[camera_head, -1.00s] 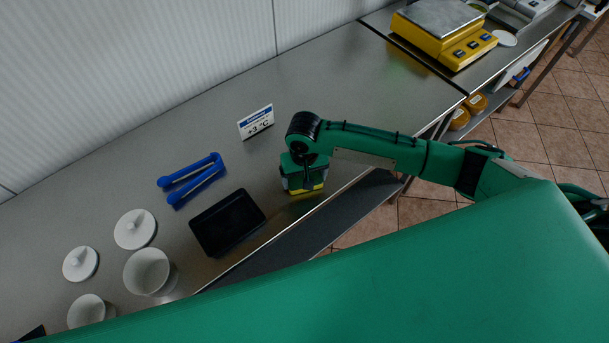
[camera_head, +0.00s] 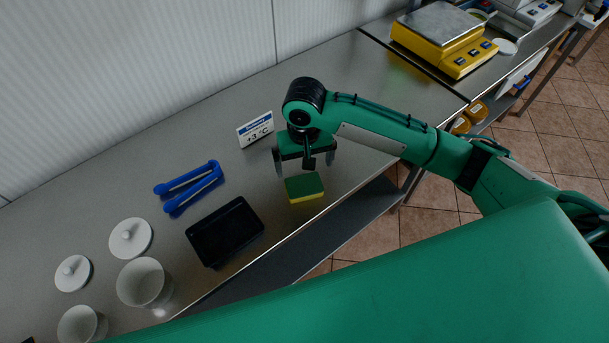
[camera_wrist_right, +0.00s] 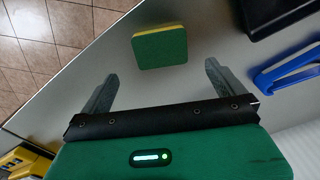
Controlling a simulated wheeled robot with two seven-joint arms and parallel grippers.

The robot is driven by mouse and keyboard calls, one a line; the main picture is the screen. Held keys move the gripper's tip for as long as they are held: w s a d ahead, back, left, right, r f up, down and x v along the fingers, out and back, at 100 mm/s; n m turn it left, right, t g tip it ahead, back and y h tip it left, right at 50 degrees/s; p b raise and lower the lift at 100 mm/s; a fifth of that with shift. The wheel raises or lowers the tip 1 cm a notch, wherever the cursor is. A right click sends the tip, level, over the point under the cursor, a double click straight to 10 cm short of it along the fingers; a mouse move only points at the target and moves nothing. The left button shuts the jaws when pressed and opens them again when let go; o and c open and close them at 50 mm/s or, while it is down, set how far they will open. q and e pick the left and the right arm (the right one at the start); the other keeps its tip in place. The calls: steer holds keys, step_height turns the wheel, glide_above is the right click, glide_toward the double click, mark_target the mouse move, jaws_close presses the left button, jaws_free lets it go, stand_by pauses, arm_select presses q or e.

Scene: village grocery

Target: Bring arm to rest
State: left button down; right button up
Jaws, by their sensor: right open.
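My right gripper (camera_head: 305,168) is open and empty above the steel counter. It also shows in the right wrist view (camera_wrist_right: 160,75), with its two fingers spread apart. A green and yellow sponge (camera_head: 304,187) lies on the counter just below the fingers, near the front edge. In the right wrist view the sponge (camera_wrist_right: 160,46) lies beyond the fingertips, with clear space between them and it. My left gripper is in neither view.
A black tray (camera_head: 226,232), blue tongs (camera_head: 190,186), a +3 °C sign (camera_head: 256,130), white lids (camera_head: 131,238) and white cups (camera_head: 144,283) stand on the counter. A yellow scale (camera_head: 444,42) is at the back right.

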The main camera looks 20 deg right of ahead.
steer(key=shift+r, duration=0.95)
